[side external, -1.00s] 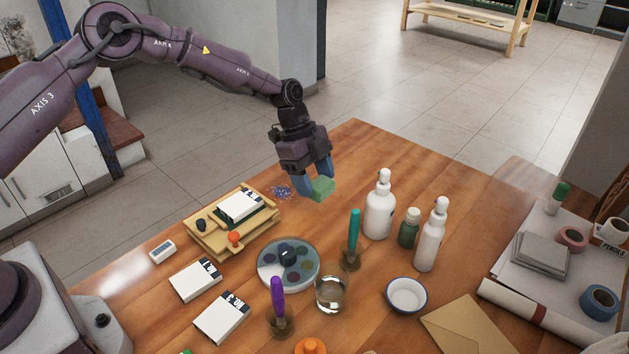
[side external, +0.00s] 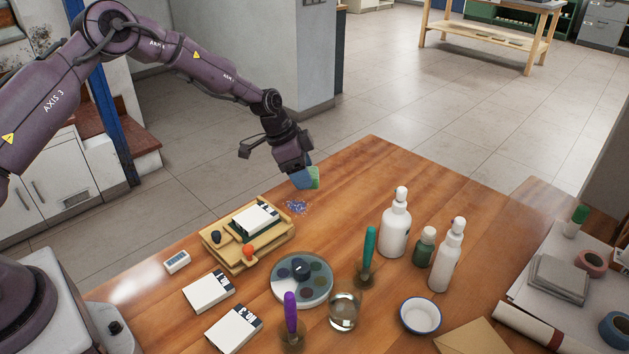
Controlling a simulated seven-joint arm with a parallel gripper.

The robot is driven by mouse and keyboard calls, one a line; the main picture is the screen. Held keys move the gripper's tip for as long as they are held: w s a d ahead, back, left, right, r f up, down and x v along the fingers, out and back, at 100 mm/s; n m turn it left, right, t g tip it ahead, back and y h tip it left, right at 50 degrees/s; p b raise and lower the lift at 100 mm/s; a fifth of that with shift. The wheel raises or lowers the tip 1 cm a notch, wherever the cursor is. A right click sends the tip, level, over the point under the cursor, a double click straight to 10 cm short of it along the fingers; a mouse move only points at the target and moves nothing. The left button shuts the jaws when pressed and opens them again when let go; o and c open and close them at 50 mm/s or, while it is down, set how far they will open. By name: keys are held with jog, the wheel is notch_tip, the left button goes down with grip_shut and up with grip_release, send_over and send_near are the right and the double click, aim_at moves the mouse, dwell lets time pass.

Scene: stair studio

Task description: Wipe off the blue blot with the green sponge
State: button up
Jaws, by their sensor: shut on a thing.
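The green sponge (side external: 313,177) is held between the blue fingertips of my gripper (side external: 305,179). My gripper is shut on it and tilted. The sponge is just behind the blue blot, near the far left edge of the table; I cannot tell whether it touches the wood. The blue blot (side external: 297,207) is a speckled patch on the wooden table (side external: 372,175), in front of my gripper and right of the wooden press. It shows uncovered.
The wooden press (side external: 248,238) with a white card stands close to the blot. A round palette (side external: 302,281), a glass (side external: 345,312), a teal-handled tool (side external: 369,250) and white bottles (side external: 395,228) stand nearer. The table right of the sponge is clear.

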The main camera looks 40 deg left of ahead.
aim_at(309, 210)
jog(key=shift+a+f, duration=0.1)
jog(key=shift+f, duration=3.25)
jog(key=shift+a+f, duration=0.45)
jog(key=shift+f, duration=0.15)
jog(key=shift+a+f, duration=0.1)
jog(key=shift+a, duration=2.9)
jog(key=shift+d, duration=3.4)
jog(key=shift+d+r, duration=0.1)
jog(key=shift+r, duration=4)
jog(key=shift+d, duration=0.1)
